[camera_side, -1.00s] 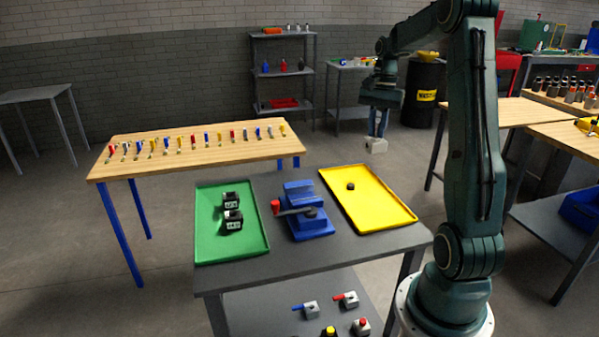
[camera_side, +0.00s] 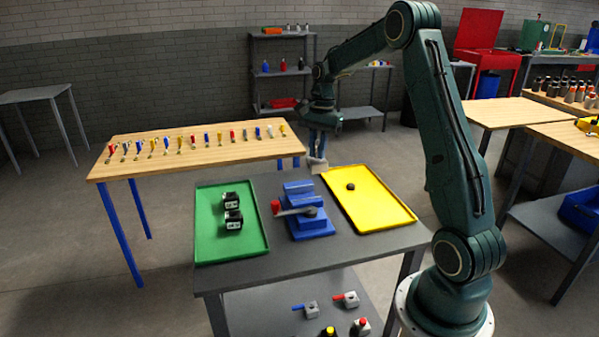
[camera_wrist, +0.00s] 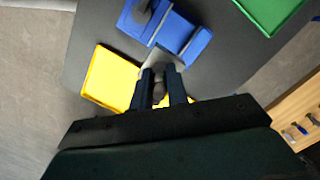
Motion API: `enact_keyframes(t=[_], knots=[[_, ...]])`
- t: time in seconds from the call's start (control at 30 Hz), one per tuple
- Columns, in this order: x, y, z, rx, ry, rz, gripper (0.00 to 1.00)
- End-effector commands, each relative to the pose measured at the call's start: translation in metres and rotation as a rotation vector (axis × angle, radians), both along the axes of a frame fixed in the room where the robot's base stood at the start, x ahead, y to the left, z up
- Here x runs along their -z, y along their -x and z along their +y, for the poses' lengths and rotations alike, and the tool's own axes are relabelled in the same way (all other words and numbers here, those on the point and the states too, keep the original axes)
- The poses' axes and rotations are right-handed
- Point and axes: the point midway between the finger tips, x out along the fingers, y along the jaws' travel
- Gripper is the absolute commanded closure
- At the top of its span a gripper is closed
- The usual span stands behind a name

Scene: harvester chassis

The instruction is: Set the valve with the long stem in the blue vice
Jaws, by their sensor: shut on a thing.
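The blue vice (camera_side: 305,222) sits on the grey table between the green and yellow trays, with a red-ended handle at its left. It also shows in the wrist view (camera_wrist: 190,45). My gripper (camera_side: 317,150) is above the far edge of the table, behind the vice. It is shut on a light grey block-shaped valve (camera_side: 317,165), which also shows between the fingertips in the wrist view (camera_wrist: 158,62). The valve's stem cannot be made out. The held valve is apart from the vice.
The green tray (camera_side: 258,236) holds two dark blocks with white labels. The yellow tray (camera_side: 375,205) holds a small dark round piece. A wooden bench (camera_side: 200,160) with a row of coloured-handled parts stands behind at left. Valves with coloured handles lie on the lower shelf.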

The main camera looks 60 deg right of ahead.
Motion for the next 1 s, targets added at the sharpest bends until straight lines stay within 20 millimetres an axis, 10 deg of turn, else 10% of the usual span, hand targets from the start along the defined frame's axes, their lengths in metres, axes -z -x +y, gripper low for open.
enact_keyframes(t=[0.3, 1.0], knots=[[0.016, -0.029, 0.028, 0.011, -0.002, 0.000, 1.00], [0.027, -0.030, 0.028, 0.010, -0.003, 0.000, 1.00]])
